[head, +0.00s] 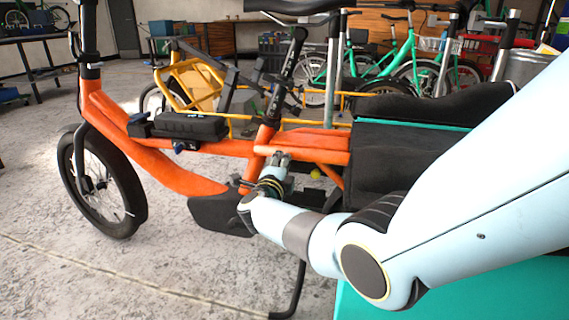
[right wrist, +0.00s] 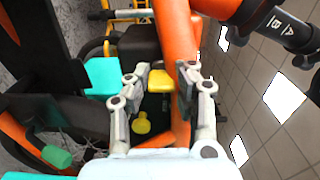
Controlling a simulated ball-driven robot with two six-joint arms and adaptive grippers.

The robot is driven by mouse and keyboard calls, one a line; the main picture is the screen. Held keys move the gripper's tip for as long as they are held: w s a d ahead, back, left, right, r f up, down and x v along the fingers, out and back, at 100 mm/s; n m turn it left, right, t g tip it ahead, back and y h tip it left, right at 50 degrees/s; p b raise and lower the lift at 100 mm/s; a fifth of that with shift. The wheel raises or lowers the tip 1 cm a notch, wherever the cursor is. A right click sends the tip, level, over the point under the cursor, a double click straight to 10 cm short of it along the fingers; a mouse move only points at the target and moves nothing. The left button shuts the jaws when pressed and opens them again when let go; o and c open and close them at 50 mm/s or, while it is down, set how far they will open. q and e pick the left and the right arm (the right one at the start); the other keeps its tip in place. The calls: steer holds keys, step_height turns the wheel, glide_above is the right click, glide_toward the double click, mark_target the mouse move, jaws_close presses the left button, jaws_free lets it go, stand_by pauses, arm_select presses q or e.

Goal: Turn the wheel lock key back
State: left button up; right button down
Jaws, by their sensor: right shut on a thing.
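The orange cargo bike (head: 215,150) stands across the middle of the head view. My right gripper (head: 281,158) reaches in from the right to its frame, below the seat tube. In the right wrist view, the yellow key (right wrist: 161,80) lies between the fingers of my right gripper (right wrist: 162,72), which is shut on it. The lock body around the key is mostly hidden, and I cannot tell the key's exact angle. My left gripper is in neither view.
A yellow-green knob (head: 315,174) sits right beside the gripper and shows in the wrist view (right wrist: 140,124). The black cargo box (head: 395,155) is to the right. The front wheel (head: 103,183) is at the left, with clear concrete floor (head: 130,275) in front.

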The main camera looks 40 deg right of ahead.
steer(key=shift+r, duration=0.1)
steer(key=c, duration=1.1)
jaws_free()
steer(key=shift+d, duration=0.1)
steer(key=shift+w, duration=0.1)
steer(key=v, duration=1.2)
steer(key=shift+f, duration=0.25)
